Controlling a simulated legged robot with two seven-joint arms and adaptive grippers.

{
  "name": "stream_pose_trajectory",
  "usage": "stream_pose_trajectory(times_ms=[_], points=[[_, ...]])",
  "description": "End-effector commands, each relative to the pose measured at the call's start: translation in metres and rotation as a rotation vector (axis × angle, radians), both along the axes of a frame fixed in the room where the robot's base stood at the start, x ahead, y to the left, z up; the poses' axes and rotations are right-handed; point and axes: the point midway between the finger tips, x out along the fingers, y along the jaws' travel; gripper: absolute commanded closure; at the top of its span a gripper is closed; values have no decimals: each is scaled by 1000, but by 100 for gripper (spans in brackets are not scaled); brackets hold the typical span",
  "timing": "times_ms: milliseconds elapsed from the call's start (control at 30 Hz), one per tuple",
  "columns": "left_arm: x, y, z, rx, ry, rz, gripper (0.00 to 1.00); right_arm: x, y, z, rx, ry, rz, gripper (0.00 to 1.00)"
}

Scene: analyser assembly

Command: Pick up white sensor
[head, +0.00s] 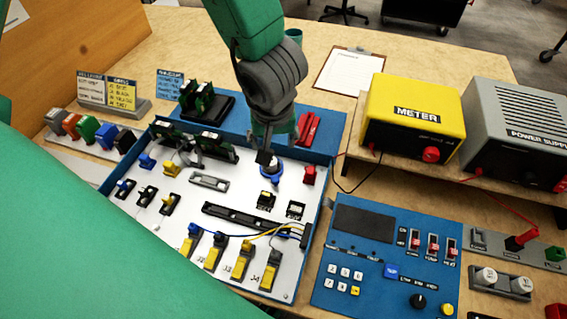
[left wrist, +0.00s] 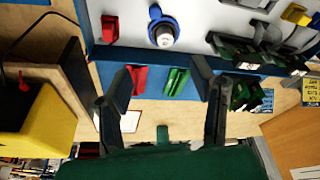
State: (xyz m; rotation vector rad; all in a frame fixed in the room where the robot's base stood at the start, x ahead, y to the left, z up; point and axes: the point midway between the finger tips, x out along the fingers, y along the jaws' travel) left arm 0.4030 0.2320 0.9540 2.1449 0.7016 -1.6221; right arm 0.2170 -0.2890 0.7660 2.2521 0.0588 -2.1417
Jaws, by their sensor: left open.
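The white sensor (head: 270,171) looks like a short pale cylinder standing in a blue ring on the white panel of the blue-edged tray (head: 319,205). In the left wrist view the sensor (left wrist: 165,37) sits at the top centre, its blue collar around it. My left gripper (head: 267,152) is just above and behind the sensor in the head view, partly covering it. In the left wrist view the two dark fingers of this gripper (left wrist: 160,77) are spread wide with nothing held between them. The sensor lies beyond the fingertips there. My right gripper is not in view.
A red block (head: 309,175) stands right of the sensor, with black modules (head: 267,200) in front. Red (left wrist: 139,79) and green (left wrist: 177,82) parts lie in the tray's blue back strip. The yellow meter (head: 412,115) and grey power supply (head: 510,130) stand to the right.

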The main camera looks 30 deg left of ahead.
Motion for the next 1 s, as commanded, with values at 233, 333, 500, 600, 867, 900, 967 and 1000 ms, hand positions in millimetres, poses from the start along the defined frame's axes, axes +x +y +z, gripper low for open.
stream_pose_trajectory(times_ms=[233,333,500,600,867,900,967,1000], points=[[4,12,-31,-12,3,7,49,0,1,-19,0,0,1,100],[8,15,-51,-12,4,7,49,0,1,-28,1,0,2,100],[17,14,-79,-4,3,6,49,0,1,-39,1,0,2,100],[19,12,-88,0,2,6,49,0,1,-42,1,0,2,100],[24,19,-101,-3,0,7,49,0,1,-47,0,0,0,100],[26,22,-107,-4,2,8,49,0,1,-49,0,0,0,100],[30,25,-116,-5,2,7,49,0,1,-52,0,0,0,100],[33,28,-123,-7,2,8,49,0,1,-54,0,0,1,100]])
